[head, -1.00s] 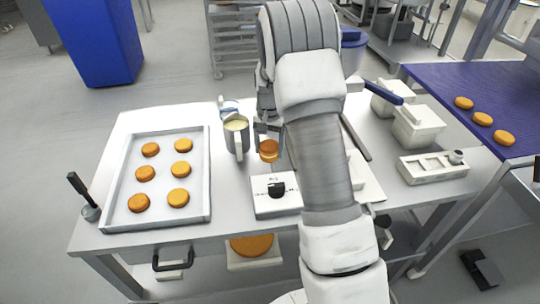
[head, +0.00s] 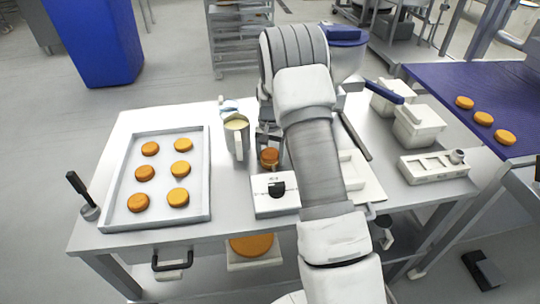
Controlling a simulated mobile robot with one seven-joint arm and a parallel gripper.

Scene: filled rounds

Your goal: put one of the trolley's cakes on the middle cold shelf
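My gripper (head: 268,138) is low over the worktable, partly hidden by my arm. Its fingers are at a small brown-orange round (head: 269,158) at the back edge of a white scale-like box (head: 275,195). I cannot tell whether they grip it. Several similar orange rounds, perhaps cakes, lie in a white tray (head: 206,190), such as this one (head: 178,196). A larger orange round (head: 251,245) shows below the table's front edge. A rack with shelves (head: 240,45) stands at the back; whether it is the trolley is unclear. I cannot make out a cold shelf.
A metal jug (head: 237,140) with pale contents stands close left of my gripper. White tubs (head: 418,127) and a white divided tray (head: 434,166) are on the right. A blue belt (head: 480,90) carries more rounds. A dark-handled tool (head: 80,190) is at the table's left edge.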

